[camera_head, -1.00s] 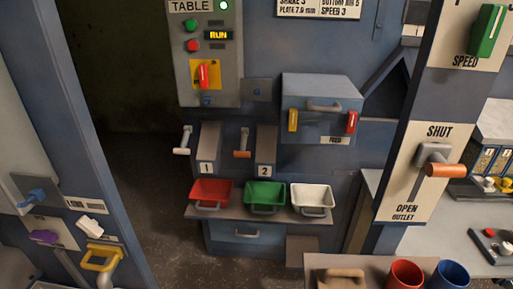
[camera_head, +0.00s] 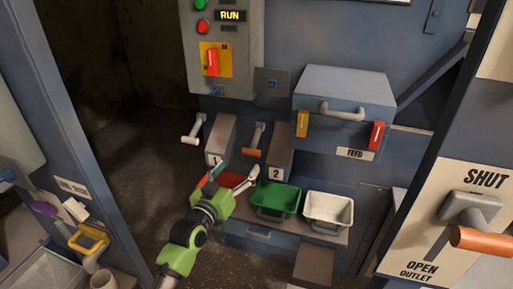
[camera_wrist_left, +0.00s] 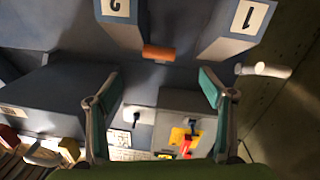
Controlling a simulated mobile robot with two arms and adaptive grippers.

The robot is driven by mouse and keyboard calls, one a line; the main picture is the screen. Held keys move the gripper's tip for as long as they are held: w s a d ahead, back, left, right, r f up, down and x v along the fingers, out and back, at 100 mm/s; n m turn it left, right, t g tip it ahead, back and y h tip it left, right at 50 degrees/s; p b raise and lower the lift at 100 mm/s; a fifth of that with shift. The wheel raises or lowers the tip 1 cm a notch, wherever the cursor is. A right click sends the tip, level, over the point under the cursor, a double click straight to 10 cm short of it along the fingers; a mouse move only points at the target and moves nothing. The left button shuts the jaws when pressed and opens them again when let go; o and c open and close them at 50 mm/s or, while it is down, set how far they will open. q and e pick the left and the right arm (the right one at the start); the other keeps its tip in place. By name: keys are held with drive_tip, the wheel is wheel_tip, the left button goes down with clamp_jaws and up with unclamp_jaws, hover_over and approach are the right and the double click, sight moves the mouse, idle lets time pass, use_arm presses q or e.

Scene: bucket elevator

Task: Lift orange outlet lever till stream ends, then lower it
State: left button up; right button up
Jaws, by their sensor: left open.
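The orange-handled lever (camera_head: 253,141) hangs between chutes 1 and 2; its orange grip also shows in the wrist view (camera_wrist_left: 160,53). A second orange-handled lever (camera_head: 480,239) sits on the SHUT/OPEN OUTLET plate at right, its handle near the SHUT end. My left gripper (camera_head: 233,172) is open and empty, in front of the chutes and just below the first lever. In the left wrist view its fingers (camera_wrist_left: 158,85) stand apart, with the orange grip beyond them, not touched. I see no stream from the chutes. My right gripper is not in view.
A white-handled lever (camera_head: 193,130) hangs by chute 1. My gripper partly hides the red tray (camera_head: 205,181); a green tray (camera_head: 277,199) and white tray (camera_head: 329,210) stand beside it. The FEED box (camera_head: 345,95) juts out above. The panel reads RUN (camera_head: 230,15).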

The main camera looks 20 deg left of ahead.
sight(250, 152)
use_arm(q)
drive_tip(key=w, duration=0.4)
drive_tip(key=w+d, duration=0.1)
drive_tip(key=w, duration=0.7)
drive_tip(key=shift+d, duration=0.25)
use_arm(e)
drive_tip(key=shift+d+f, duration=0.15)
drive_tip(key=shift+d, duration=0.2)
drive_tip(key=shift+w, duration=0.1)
